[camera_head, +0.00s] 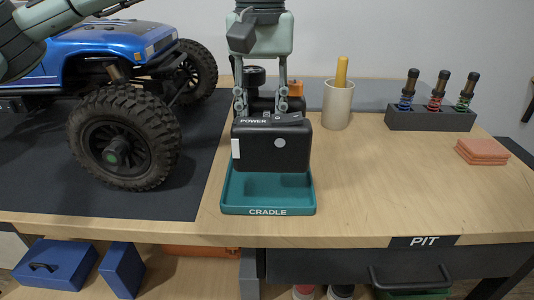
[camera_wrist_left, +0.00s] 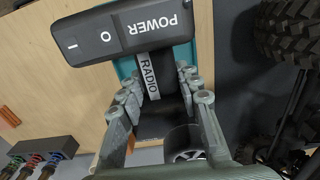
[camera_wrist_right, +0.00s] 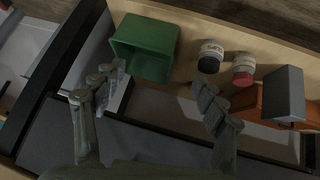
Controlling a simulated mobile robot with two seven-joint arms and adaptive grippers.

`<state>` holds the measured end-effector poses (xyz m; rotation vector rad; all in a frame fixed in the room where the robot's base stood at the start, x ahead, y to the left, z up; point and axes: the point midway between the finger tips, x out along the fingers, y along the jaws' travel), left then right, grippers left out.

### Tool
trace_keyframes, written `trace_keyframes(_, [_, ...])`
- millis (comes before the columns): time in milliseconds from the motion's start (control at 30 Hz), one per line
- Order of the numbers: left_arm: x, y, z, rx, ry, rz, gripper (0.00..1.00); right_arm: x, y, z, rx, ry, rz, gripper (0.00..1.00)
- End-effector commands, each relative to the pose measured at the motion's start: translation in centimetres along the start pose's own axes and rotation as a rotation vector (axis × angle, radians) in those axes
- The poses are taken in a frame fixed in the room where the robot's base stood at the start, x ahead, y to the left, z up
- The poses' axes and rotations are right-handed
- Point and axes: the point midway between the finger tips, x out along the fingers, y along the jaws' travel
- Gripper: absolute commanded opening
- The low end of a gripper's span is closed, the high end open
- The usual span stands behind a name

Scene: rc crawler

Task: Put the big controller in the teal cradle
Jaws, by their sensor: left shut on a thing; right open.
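The big black controller (camera_head: 270,150) has a box-like base marked POWER and a stem marked RADIO (camera_wrist_left: 149,75). My left gripper (camera_head: 262,112) is shut on its stem, with a finger on either side, as the left wrist view (camera_wrist_left: 158,85) also shows. The controller hangs upright over the teal cradle (camera_head: 268,205), hiding its back part. I cannot tell whether its base touches the cradle. Some teal also shows behind the controller in the left wrist view (camera_wrist_left: 124,68). My right gripper (camera_wrist_right: 157,88) is open and empty, outside the head view.
A blue crawler (camera_head: 110,45) stands on a dark mat left of the cradle. A cup with a yellow handle (camera_head: 338,103) and a shock rack (camera_head: 430,118) stand to the right, beside orange pads (camera_head: 482,152). A green bin (camera_wrist_right: 145,48) and jars sit below the right gripper.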

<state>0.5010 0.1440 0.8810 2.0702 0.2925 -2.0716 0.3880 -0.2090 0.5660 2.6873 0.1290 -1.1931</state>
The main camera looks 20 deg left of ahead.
Motion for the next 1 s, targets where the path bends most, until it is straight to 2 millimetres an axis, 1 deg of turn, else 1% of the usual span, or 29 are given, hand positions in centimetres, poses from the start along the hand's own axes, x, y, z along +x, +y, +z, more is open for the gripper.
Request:
trace_keyframes(33, [0.9, -0.1, 0.0, -0.001, 0.0, 0.0, 0.0, 0.1, -0.2, -0.3, 0.0, 0.014, -0.003, 0.72])
trace_keyframes(100, [1.8, 0.0, 0.0, -0.001, 0.001, 0.001, 0.0, 0.1, -0.3, -0.7, 0.0, 0.03, -0.007, 0.72])
trace_keyframes(267, [3.0, 0.0, 0.0, -0.001, 0.001, 0.001, 0.0, 0.1, -0.5, -1.1, 0.0, 0.047, -0.011, 0.72])
trace_keyframes(500, [6.0, -0.1, 0.0, -0.002, 0.001, 0.001, 0.0, 0.1, -1.0, -2.0, 0.0, 0.089, -0.022, 0.72])
trace_keyframes(1000, [6.4, 0.0, -0.1, -0.002, 0.002, 0.002, 0.0, 0.2, -1.3, -2.6, 0.0, 0.117, -0.027, 0.72])
